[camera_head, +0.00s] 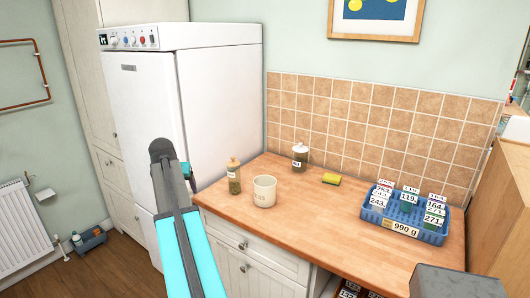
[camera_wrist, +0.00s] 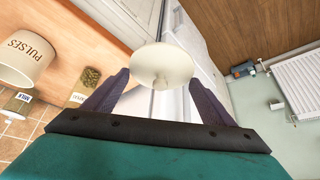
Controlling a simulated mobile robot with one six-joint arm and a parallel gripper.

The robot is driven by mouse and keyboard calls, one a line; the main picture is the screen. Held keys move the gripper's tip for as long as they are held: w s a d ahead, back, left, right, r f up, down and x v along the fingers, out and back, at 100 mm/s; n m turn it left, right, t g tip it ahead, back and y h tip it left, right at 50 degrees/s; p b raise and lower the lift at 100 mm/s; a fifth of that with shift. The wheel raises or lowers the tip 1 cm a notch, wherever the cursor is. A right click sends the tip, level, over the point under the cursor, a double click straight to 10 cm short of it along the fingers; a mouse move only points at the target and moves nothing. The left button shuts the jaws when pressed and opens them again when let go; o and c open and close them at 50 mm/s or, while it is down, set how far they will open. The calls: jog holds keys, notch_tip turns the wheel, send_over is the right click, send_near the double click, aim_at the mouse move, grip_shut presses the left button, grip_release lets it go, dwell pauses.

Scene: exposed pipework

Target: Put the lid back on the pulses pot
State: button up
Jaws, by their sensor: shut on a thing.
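The pulses pot (camera_head: 264,191) is a cream pot standing upright near the front edge of the wooden counter, its top uncovered. Its PULSES lettering is clear in the wrist view, where the pot (camera_wrist: 22,58) is at upper left. My gripper (camera_wrist: 160,77) is shut on the round cream lid (camera_wrist: 165,62), which has a small knob. The lid is in the air, well apart from the pot, with white cabinet fronts behind it. In the head view my arm hides the lid and most of my gripper.
A corked glass jar (camera_head: 233,176) stands just left of the pot. Another jar (camera_head: 300,157) and a yellow-green sponge (camera_head: 331,179) are behind, near the tiles. A blue basket (camera_head: 405,226) with price cards sits at right. A tall white appliance (camera_head: 217,100) stands left of the counter.

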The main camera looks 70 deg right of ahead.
jog(key=s+d+r+m+g+p, duration=0.1)
jog(key=s+d+r+m+p, duration=0.2)
jog(key=s+d, duration=0.8)
jog(key=s+d+r+m+g+p, duration=0.2)
jog(key=s+d+r+m+p, duration=0.1)
jog(key=s+d, duration=0.8)
jog(key=s+r+p, duration=0.1)
jog(key=s, duration=0.3)
jog(key=shift+d+m+h+p, duration=0.15)
jog(key=shift+m+h+p, duration=0.15)
jog(key=shift+h, duration=0.1)
jog(key=shift+f, duration=0.2)
jog(key=shift+f+b, duration=1.5)
jog(key=shift+f, duration=1.4)
jog(key=shift+f, duration=0.2)
jog(key=o, duration=1.1)
jog(key=shift+o, duration=0.3)
